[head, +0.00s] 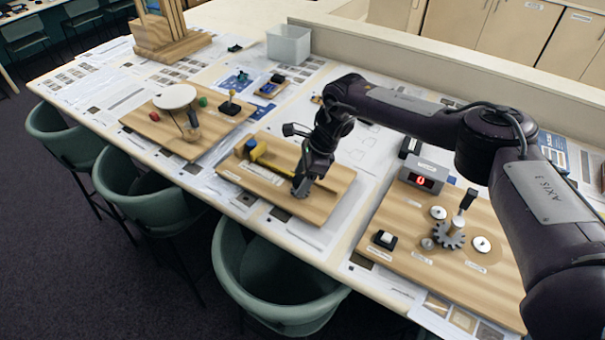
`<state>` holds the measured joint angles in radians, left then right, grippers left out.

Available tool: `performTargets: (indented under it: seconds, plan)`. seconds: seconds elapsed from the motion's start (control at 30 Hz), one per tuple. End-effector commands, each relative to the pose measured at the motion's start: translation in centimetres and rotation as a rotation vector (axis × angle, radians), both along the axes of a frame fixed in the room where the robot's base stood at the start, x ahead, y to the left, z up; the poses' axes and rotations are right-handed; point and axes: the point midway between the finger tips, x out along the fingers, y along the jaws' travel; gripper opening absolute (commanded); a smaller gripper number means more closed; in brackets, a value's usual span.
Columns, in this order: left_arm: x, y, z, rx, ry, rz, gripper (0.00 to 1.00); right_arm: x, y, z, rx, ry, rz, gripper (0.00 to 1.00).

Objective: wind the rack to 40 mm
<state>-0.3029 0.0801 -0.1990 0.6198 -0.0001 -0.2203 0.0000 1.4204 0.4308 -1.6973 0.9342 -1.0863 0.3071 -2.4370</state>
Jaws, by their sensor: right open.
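I cannot tell for sure whether the yellow part is the rack. My right gripper (301,190) points down over the right part of this board, just right of the yellow part. It is open. The arm hides what is directly behind it, and I cannot tell whether the fingers touch anything. No millimetre scale is readable. My left gripper is not in view.
The right board (410,264) holds a dark gear (449,236), a black-handled crank (467,201), pale discs and a grey box with a red display (422,181). The left board holds a white disc (175,96). A grey bin (288,45) stands behind. Green chairs (262,270) line the front edge.

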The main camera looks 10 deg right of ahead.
Motion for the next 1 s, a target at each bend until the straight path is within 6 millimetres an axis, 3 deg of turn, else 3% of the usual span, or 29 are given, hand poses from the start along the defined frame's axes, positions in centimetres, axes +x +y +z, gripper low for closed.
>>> performTargets:
  seconds: [0.17,0.5,1.0]
  plan:
    - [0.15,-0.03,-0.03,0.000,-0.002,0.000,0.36,-0.01,-0.01,-0.04,0.000,0.000,0.000,0.57]
    - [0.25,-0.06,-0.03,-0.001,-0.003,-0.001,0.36,-0.01,-0.03,-0.02,0.000,0.000,-0.001,0.15]
    - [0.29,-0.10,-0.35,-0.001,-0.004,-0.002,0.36,-0.21,-0.03,-0.14,0.000,0.002,-0.153,0.15]
